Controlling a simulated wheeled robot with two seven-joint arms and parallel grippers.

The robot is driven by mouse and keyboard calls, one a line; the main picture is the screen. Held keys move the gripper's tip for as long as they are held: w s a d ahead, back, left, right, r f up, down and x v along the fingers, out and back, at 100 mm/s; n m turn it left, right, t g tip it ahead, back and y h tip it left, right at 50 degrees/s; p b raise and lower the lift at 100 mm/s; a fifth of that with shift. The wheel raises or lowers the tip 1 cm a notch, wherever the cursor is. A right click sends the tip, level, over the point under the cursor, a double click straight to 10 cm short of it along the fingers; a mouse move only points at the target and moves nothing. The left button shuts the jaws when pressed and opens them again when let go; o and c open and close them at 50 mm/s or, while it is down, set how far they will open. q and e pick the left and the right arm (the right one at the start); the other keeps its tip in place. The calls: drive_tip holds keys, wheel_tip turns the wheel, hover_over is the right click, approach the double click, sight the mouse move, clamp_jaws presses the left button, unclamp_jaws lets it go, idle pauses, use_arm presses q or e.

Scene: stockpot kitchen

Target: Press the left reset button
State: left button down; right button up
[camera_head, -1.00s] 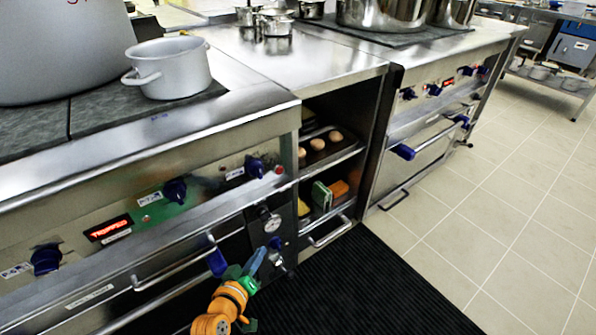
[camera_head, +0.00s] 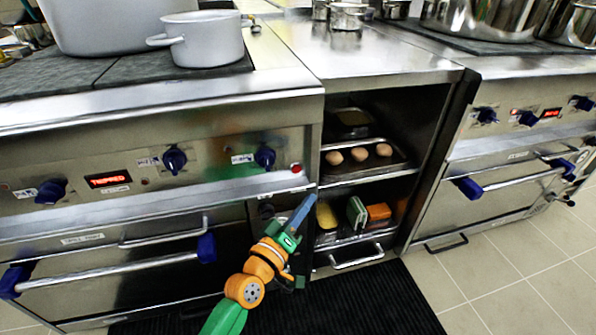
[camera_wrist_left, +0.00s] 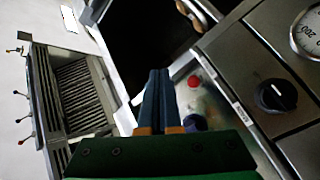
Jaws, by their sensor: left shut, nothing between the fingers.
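The left stove's front panel (camera_head: 215,180) carries blue knobs, a red lit display (camera_head: 108,180) that reads TRIPPED, and a small red button (camera_head: 296,168) at its right end. The red button also shows in the left wrist view (camera_wrist_left: 193,81), to the right of the fingertips. My left gripper (camera_head: 311,198) is shut and empty. Its blue fingers point up, with the tips a little below and right of the red button in the head view. They appear apart from it; the exact gap cannot be told. My right gripper is not in view.
An open shelf unit with a tray of eggs (camera_head: 358,154) and an orange block (camera_head: 378,211) stands just right of the gripper. The oven handle (camera_head: 110,272) juts out below the panel. A grey pot (camera_head: 203,40) stands on the left stove. A dark mat (camera_head: 372,300) covers the floor.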

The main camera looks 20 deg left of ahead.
sight(296, 169)
use_arm(q)
drive_tip(key=w+a+b, duration=0.1)
drive_tip(key=w, duration=0.1)
drive_tip(key=w+a+b, duration=0.1)
drive_tip(key=w, duration=0.1)
drive_tip(key=w+a+b, duration=0.2)
drive_tip(key=shift+f, duration=0.25)
drive_tip(key=shift+w+a+r, duration=0.15)
drive_tip(key=shift+w+a, duration=0.15)
drive_tip(key=shift+w, duration=0.1)
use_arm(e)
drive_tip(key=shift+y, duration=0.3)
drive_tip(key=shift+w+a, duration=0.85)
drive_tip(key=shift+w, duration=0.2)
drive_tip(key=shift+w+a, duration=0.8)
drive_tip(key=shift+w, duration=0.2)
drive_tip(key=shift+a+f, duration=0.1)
use_arm(q)
drive_tip(key=shift+w+b, duration=0.1)
drive_tip(key=shift+b, duration=0.25)
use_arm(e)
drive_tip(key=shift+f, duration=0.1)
use_arm(q)
drive_tip(key=shift+w+a, duration=0.2)
drive_tip(key=shift+w, duration=0.05)
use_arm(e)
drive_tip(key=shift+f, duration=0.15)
